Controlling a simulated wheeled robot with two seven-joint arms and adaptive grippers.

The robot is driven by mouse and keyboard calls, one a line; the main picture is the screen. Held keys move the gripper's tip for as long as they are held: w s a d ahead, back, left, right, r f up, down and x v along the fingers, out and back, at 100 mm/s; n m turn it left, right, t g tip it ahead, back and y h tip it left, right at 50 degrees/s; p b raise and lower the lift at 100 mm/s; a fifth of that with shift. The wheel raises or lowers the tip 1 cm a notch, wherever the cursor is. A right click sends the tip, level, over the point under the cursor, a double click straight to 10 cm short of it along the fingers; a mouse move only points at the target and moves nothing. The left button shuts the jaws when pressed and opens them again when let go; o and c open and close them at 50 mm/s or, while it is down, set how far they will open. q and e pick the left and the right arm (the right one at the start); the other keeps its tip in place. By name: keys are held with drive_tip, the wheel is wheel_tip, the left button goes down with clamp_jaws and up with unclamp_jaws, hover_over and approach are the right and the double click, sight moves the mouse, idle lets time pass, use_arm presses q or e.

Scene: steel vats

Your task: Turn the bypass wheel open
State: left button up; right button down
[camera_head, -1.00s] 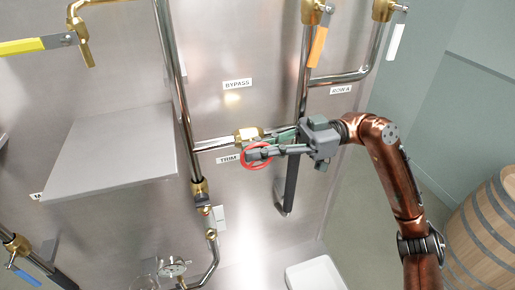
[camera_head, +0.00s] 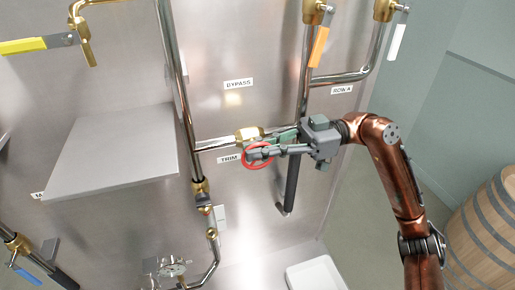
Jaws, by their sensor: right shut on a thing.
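The red wheel (camera_head: 248,166) sits on a brass valve body (camera_head: 247,134) in the short cross pipe between two upright pipes. A BYPASS label (camera_head: 238,84) is on the steel wall above it, and a TRIM label (camera_head: 229,159) is just left of the wheel. My right gripper (camera_head: 262,150) reaches in from the right and is shut on the red wheel; its fingers cover the wheel's upper right part. The wheel's hub is hidden. My left gripper is not in view.
A grey shelf (camera_head: 115,150) juts out at the left. Orange (camera_head: 319,46), white (camera_head: 396,44), yellow (camera_head: 22,46) and blue (camera_head: 28,276) lever handles stand around. A white tray (camera_head: 315,274) is low at the right, and a wooden barrel (camera_head: 490,235) stands at far right.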

idle(0.5)
drive_tip(key=c, duration=2)
unclamp_jaws()
drive_tip(key=shift+w+d, duration=0.1)
drive_tip(key=shift+d, duration=0.05)
drive_tip(key=v, duration=1.2)
